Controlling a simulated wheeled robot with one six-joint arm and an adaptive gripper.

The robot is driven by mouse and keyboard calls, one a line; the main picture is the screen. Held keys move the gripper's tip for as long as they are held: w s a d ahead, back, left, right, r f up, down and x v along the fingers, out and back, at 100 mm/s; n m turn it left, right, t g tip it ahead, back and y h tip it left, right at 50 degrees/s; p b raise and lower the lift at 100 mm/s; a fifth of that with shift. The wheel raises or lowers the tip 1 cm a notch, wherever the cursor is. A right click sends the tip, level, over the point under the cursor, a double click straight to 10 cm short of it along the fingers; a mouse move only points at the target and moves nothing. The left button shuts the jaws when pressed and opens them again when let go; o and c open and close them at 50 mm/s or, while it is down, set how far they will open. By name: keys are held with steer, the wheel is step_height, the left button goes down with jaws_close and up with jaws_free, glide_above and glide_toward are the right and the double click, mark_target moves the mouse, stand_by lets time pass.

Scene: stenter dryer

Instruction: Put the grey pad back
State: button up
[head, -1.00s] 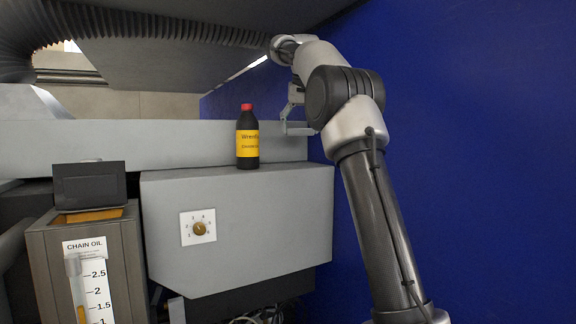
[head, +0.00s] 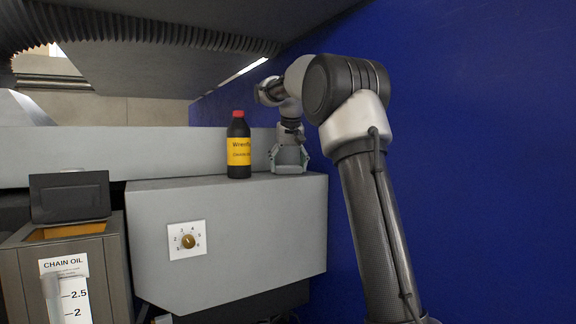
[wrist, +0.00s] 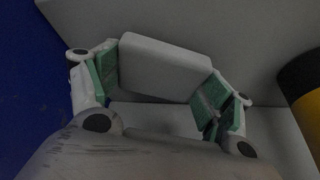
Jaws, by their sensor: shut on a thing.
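The grey pad (wrist: 165,66) is a pale rounded block between the green-lined fingers of my gripper (wrist: 160,85) in the wrist view. My gripper is shut on it, with a finger at its left and right ends. In the head view my gripper (head: 289,166) points down at the right end of the grey cabinet's top (head: 215,181), just right of the black bottle. The pad is hard to tell from the gripper there. I cannot tell whether the pad touches the cabinet top.
The black bottle (head: 239,147) with a red cap and yellow label stands close left of my gripper. A blue wall (head: 470,130) is close on the right. A chain oil tank (head: 70,250) with an open lid stands at left. A dial (head: 188,240) is on the cabinet front.

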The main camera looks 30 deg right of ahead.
steer(key=shift+f, duration=0.1)
steer(key=o, duration=1)
steer(key=shift+o, duration=0.2)
steer(key=v, duration=1.2)
steer(key=s+a+f+n+y, duration=0.1)
steer(key=s+a+f, duration=0.25)
steer(key=s, duration=0.65)
steer(key=s+a+f+n, duration=0.1)
steer(key=s+a+f, duration=0.1)
steer(key=s+f, duration=0.5)
steer(key=s+a+f+n, duration=0.2)
steer(key=s+f, duration=1.5)
steer(key=s, duration=0.2)
steer(key=shift+a+y, duration=0.3)
steer(key=shift+a, duration=0.1)
